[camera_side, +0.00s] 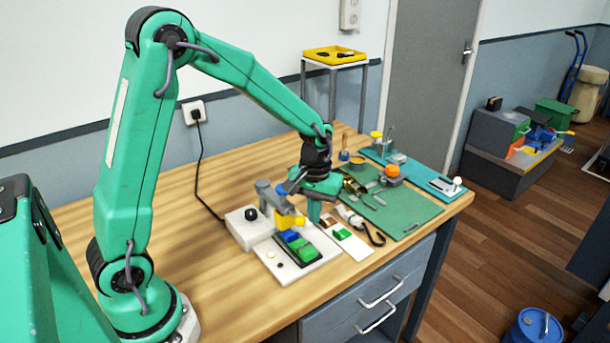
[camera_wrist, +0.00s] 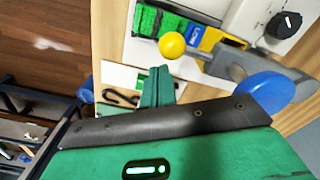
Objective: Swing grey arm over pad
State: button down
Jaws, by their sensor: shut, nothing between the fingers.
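The grey arm (camera_side: 268,193) stands on a white base unit. In the wrist view the grey arm (camera_wrist: 232,66) runs from beside a blue disc (camera_wrist: 265,88) toward a yellow ball (camera_wrist: 172,45). The ball also shows in the side view (camera_side: 300,221). A dark-framed pad with green and blue blocks (camera_side: 300,246) lies on a white plate; its green part shows in the wrist view (camera_wrist: 148,20). The ball appears near the pad's edge; its height above it is unclear. My gripper (camera_side: 314,214) is shut and empty, just beside the ball; its fingers (camera_wrist: 158,85) point toward the plate.
A black knob (camera_side: 251,213) sits on the white base unit. A white card with green and brown pieces (camera_side: 341,233) and a black hook (camera_side: 374,236) lie to the right. A green mat (camera_side: 410,211) with tools lies beyond. Bare tabletop (camera_side: 190,250) is at left.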

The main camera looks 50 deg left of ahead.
notch_tip(320, 180, up, 7)
jog(key=w, duration=0.1)
jog(key=shift+w, duration=0.25)
dwell(1.1)
dwell(0.3)
jog(key=s+d+r+m+t, duration=0.1)
jog(key=s+r+m+t, duration=0.1)
jog(key=s, duration=0.7)
jog(key=s+d+r+m+t, duration=0.1)
jog(key=s+r+m+t, duration=0.2)
jog(key=s+r, duration=0.4)
jog(key=s+m, duration=0.1)
jog(key=s, duration=0.2)
jog(key=shift+s+d+r+t, duration=0.2)
jog(key=shift+t, duration=0.1)
